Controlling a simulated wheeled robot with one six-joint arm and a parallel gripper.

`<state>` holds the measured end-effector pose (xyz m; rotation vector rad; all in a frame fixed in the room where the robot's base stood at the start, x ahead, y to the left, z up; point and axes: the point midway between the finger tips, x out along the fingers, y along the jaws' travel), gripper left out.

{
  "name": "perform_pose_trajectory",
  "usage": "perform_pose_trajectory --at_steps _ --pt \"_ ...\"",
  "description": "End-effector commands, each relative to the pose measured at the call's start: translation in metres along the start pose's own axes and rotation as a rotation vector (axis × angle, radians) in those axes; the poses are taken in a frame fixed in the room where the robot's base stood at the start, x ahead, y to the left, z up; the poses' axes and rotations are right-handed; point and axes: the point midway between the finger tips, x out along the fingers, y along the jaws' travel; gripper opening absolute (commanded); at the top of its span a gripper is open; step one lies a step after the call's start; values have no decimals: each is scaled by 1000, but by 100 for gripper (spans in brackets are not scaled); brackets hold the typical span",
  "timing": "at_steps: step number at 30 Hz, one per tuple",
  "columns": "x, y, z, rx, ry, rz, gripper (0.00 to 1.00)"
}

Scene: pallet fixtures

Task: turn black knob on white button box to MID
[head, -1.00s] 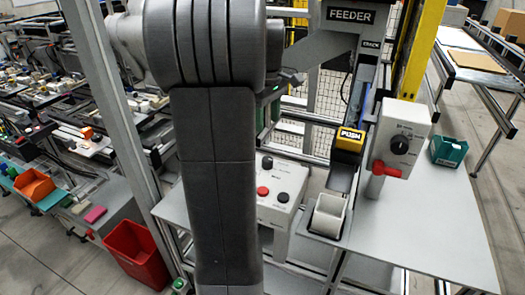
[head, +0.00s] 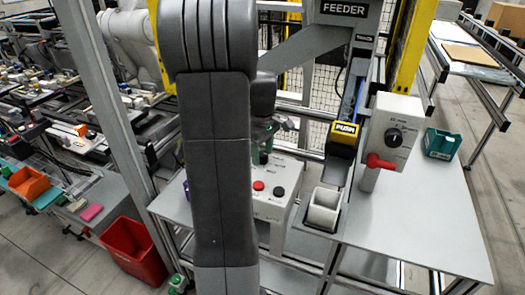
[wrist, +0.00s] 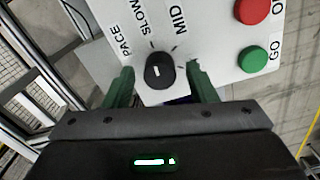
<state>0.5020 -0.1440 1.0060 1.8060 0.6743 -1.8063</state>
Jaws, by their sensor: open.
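The white button box (head: 266,208) stands left of centre in the head view, partly behind my arm. It fills the top of the wrist view (wrist: 112,14), tilted, with the labels PACE, SLOW and MID. Its black knob (wrist: 159,71) shows in the wrist view with a short white mark on its face; I cannot tell its exact setting. My gripper (wrist: 160,68) is open, with one green finger on each side of the knob and a gap visible on both sides. In the head view my gripper (head: 262,148) is over the box's far end and hides the knob.
The box also carries a red button (wrist: 252,10) and a green button (wrist: 252,59). To the right stand a yellow PUSH block (head: 341,140), a white holder (head: 323,208) and another box (head: 391,150) with a black dial and red handle.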

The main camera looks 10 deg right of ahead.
Motion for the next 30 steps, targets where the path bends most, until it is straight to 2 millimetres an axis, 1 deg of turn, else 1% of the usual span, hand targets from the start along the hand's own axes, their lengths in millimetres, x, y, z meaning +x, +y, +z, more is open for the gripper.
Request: perform_pose_trajectory --at_steps 3,10,20,26,30 --pt "0 0 0 0 0 0 52" --pt "0 0 0 0 0 0 7" --pt "-1 0 0 39 0 0 7" --pt "-1 0 0 146 0 0 7" --pt "-2 0 0 261 0 0 7"
